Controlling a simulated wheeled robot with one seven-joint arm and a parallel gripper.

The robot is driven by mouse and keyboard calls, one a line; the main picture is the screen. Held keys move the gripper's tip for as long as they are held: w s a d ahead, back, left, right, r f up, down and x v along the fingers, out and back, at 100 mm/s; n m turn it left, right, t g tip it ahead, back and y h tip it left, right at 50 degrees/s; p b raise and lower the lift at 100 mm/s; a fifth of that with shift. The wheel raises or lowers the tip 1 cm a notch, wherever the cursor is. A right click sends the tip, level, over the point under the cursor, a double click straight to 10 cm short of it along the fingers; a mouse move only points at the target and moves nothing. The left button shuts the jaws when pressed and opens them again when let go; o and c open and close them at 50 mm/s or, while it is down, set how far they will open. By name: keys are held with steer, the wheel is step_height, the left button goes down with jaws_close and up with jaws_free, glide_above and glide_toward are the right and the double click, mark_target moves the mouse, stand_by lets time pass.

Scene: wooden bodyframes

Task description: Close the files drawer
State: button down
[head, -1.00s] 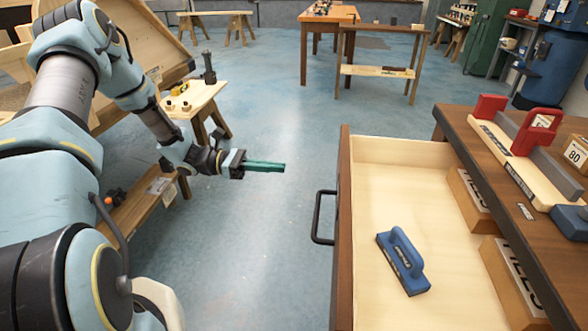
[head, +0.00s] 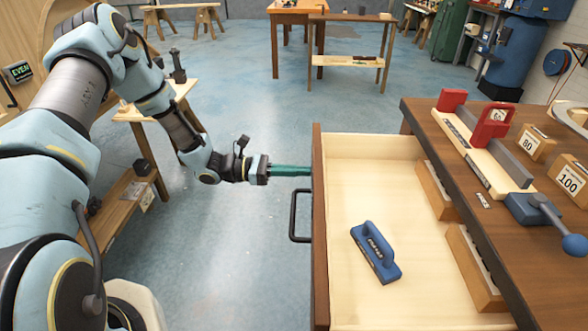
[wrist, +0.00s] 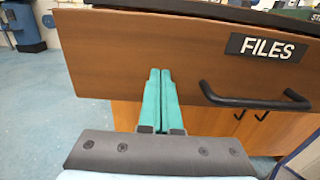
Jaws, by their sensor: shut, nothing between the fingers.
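The files drawer (head: 317,245) is pulled far out of the brown bench in the head view. Its front, with a FILES label (wrist: 267,47) and a black bar handle (wrist: 254,98), faces my gripper in the wrist view. My gripper (head: 308,170) has green fingers pressed together, with nothing between them. The fingertips are at the drawer front, beyond the far end of the handle in the head view. They look touching or nearly so; I cannot tell which.
The brown bench top (head: 440,140) holds a red-ended vise-like tool, blocks marked 80 and 100 and a blue-handled tool. A small wooden stand (head: 125,205) is near my arm. Blue floor is clear between my arm and the drawer.

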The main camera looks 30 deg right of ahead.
steer(key=shift+s+d, duration=0.1)
steer(key=b, duration=0.3)
glide_toward(427, 173)
steer(key=x, duration=0.3)
steer(key=shift+s+d+f, duration=0.25)
steer(key=shift+s, duration=0.1)
steer(key=shift+s+d, duration=0.3)
steer(key=shift+d, duration=0.15)
steer(key=shift+s+d+r, duration=0.15)
steer(key=shift+r, duration=0.05)
steer(key=shift+r, duration=0.1)
